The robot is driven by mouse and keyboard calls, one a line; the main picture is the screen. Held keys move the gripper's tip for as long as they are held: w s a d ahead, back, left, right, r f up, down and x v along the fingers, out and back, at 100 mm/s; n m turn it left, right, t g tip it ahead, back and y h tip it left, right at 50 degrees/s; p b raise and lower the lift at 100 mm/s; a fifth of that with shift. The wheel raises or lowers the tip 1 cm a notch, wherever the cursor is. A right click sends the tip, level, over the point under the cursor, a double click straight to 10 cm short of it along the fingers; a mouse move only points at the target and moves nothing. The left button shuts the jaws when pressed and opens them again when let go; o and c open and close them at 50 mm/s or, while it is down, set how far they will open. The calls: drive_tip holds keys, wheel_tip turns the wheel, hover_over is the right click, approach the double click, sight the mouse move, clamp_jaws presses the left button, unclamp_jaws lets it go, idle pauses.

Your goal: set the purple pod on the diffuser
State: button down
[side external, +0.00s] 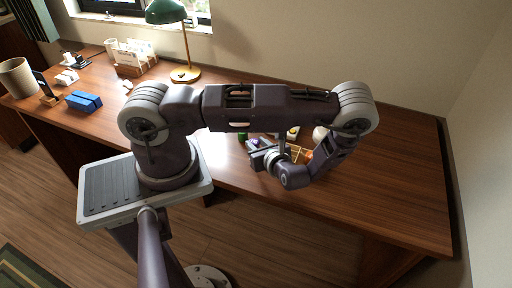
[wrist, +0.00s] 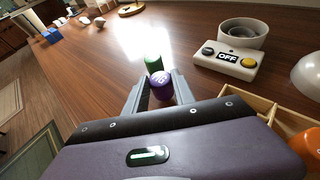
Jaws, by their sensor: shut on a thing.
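The purple pod (wrist: 161,85) is a small round-topped cylinder between my fingertips in the wrist view. My gripper (wrist: 158,92) is shut on it; in the side view my gripper (side external: 257,150) is low over the desk, partly hidden by my arm. The white device that looks like the diffuser (wrist: 228,62) lies ahead and to the right in the wrist view, apart from the pod. It has an OFF display, a dark button, a yellow button and a round open ring (wrist: 243,33) at its back.
A green pod (wrist: 153,63) stands just beyond the purple one. A wooden divided tray (wrist: 262,107) with an orange pod (wrist: 306,143) is at the right, near a white dome (wrist: 309,76). A lamp (side external: 186,74) and a blue box (side external: 84,101) stand farther left; the desk's right end is clear.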

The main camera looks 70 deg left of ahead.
wheel_tip(320, 180, up, 8)
drive_tip(key=w+a+f, duration=0.1)
drive_tip(key=w+a, duration=0.5)
drive_tip(key=w, duration=0.3)
drive_tip(key=w+a, duration=0.5)
drive_tip(key=w, duration=0.5)
drive_tip(key=shift+s+a+f, duration=0.1)
drive_tip(key=shift+f, duration=2.85)
drive_tip(key=shift+f, duration=0.5)
drive_tip(key=c, duration=1.3)
unclamp_jaws()
drive_tip(key=shift+v, duration=5.45)
